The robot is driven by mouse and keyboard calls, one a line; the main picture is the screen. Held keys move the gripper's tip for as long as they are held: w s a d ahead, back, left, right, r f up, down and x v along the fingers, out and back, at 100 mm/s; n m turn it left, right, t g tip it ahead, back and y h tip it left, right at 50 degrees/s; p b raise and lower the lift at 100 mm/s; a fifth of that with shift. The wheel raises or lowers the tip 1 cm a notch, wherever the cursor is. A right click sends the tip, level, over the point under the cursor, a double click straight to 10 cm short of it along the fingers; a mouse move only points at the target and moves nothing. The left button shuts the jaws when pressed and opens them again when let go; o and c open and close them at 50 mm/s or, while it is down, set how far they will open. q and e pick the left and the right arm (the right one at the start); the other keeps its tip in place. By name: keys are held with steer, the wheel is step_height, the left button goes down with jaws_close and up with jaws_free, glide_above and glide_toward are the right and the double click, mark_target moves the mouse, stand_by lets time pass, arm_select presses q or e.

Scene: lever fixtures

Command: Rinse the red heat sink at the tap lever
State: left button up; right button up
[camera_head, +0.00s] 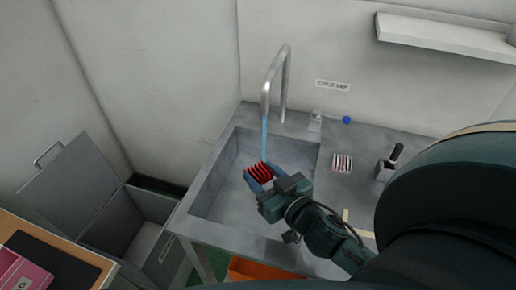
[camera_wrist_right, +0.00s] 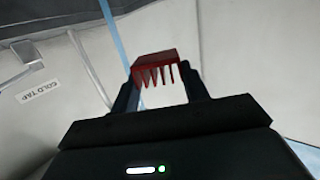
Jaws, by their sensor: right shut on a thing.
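The red heat sink (camera_head: 259,172), a finned block, is between the fingers of my right gripper (camera_head: 258,177), above the grey sink basin (camera_head: 215,176). My right gripper is shut on it. It also shows in the right wrist view (camera_wrist_right: 157,66), fins toward the gripper. The curved metal tap (camera_head: 284,75) stands at the back of the basin. A blue water stream (camera_head: 264,138) runs from its spout down to the heat sink in the head view; whether it touches is unclear. A "COLD TAP" label (camera_head: 333,85) is on the wall. I cannot make out the lever. My left gripper is not in view.
On the counter right of the basin are a pale finned block (camera_head: 342,163), a dark-handled item (camera_head: 391,163), a clear small container (camera_head: 315,121) and a blue round piece (camera_head: 347,120). An open grey bin (camera_head: 133,218) stands left. A wall shelf (camera_head: 445,37) is upper right.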

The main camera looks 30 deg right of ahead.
stand_by(0.3)
steer(key=s+a+r+p, duration=0.1)
steer(key=s+r+p, duration=0.1)
steer(key=shift+s+a+r, duration=0.35)
steer(key=shift+s+r, duration=0.05)
steer(key=shift+s+a+r+p, duration=0.45)
steer(key=shift+s+r, duration=0.15)
steer(key=shift+s, duration=0.15)
